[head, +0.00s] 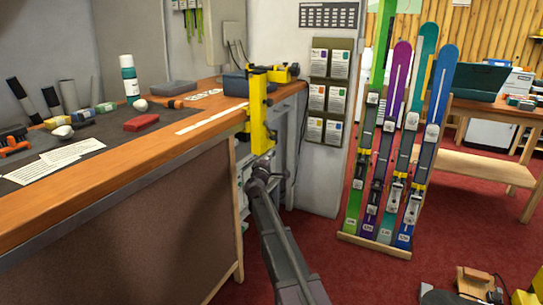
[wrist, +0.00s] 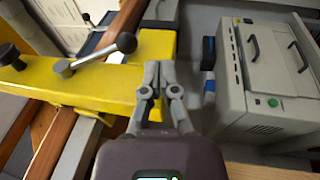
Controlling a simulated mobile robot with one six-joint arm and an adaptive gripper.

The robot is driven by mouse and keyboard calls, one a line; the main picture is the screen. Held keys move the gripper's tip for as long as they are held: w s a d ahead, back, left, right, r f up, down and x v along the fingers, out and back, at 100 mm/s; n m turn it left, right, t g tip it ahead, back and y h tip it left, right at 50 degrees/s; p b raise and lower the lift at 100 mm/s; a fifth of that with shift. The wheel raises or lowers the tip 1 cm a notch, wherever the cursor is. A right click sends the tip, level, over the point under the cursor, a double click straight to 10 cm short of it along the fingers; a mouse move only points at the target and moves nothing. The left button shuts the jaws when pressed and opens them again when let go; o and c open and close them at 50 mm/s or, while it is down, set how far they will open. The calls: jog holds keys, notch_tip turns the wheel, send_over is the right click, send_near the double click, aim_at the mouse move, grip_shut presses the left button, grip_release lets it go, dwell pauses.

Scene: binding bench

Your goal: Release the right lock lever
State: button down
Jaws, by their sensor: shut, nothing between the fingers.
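A yellow clamp (head: 258,112) is fixed at the right end of the workbench; its yellow body (wrist: 105,92) also fills the left of the wrist view. On it is a grey lever with a black ball knob (wrist: 125,42), slanting up to the right from its round pivot. I cannot tell for certain that it is the right lock lever. The levers are too small to make out in the head view. My gripper (wrist: 159,73) is shut and empty beside the yellow body, with its tips right of and below the knob, apart from it. In the head view my gripper (head: 262,168) is just below the clamp.
Another black knob (wrist: 8,53) shows at the wrist view's left edge. A grey machine with a green button (wrist: 273,102) stands at the right there. A ski rack (head: 375,245) stands right of my arm, with red carpet between.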

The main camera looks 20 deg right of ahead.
aim_at(272, 140)
jog(key=s+a+f+b, duration=0.3)
jog(key=s+f+b, duration=0.2)
jog(key=s+f, duration=0.1)
dwell(0.3)
jog(key=shift+a, duration=0.1)
notch_tip(272, 140, up, 6)
jog(key=s+a+t+p, duration=0.1)
jog(key=s+a+p, duration=0.1)
jog(key=p, duration=0.1)
jog(key=shift+s+a+f, duration=0.15)
jog(key=shift+s+a, duration=0.1)
jog(key=shift+s, duration=0.05)
jog(key=p+x, duration=0.1)
jog(key=x, duration=0.3)
jog(key=p+x, duration=0.1)
jog(key=x, duration=0.3)
jog(key=p+x, duration=0.2)
jog(key=x, duration=0.2)
jog(key=shift+w+d+r, duration=0.2)
jog(key=shift+r, duration=0.3)
jog(key=shift+w+d+r, duration=0.15)
jog(key=shift+w+d, duration=0.15)
jog(key=shift+w, duration=0.15)
